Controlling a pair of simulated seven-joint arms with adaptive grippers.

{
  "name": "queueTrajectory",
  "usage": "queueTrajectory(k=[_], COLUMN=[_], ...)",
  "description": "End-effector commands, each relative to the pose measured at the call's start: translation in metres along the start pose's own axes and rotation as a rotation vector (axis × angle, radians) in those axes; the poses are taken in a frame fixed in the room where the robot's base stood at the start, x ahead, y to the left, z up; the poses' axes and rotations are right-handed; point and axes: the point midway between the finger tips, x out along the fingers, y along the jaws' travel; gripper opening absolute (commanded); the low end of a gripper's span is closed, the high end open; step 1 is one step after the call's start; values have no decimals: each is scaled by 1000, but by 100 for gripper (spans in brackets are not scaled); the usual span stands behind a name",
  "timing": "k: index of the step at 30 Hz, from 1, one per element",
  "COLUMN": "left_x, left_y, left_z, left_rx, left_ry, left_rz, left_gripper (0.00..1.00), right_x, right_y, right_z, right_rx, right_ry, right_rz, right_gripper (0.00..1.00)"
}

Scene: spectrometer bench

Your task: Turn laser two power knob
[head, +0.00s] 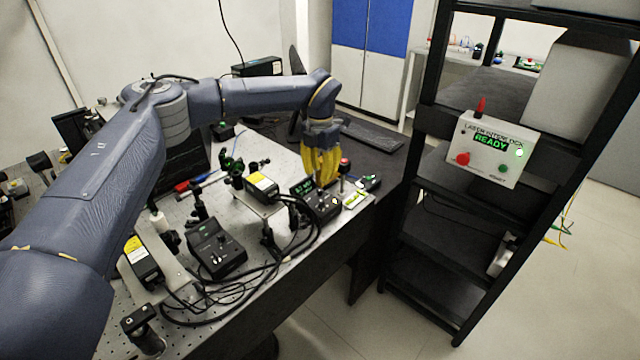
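Two black laser control boxes stand on the optical bench (263,300). The far box (322,206) has a lit green display reading and stands near the bench's right edge. The near box (215,252) sits nearer the front, with a dark knob on it. I cannot read which one is laser two. My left gripper (322,180) has yellow fingers pointing down just above and behind the far box. The fingers look bunched, and whether they touch a knob is not clear. The far box's knob is not clearly visible. My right gripper is not in view.
A laser head with a yellow label (262,186) stands beside the far box, and another (142,262) is near the front. Black cables loop between them. A red-topped button (344,164) is right of my gripper. A white interlock panel (491,149) reading READY hangs on the black rack.

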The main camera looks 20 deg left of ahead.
Motion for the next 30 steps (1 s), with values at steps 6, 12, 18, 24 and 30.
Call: queueTrajectory(k=[6, 12, 18, 24, 30], left_x=[-34, -50, -55, -56, -77], left_y=[0, 0, 0, 0, 0], left_z=[0, 0, 0, 0, 6], left_rx=[-1, 0, -1, 0, -12], left_ry=[-1, 0, 1, 1, -29], left_rz=[2, 1, 1, 1, 8], left_gripper=[26, 26, 26, 26, 26], right_x=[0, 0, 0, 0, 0], right_y=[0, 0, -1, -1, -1], right_z=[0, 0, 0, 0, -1], right_rx=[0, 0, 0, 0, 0], right_ry=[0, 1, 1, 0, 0], right_rz=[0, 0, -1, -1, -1], right_gripper=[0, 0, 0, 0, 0])
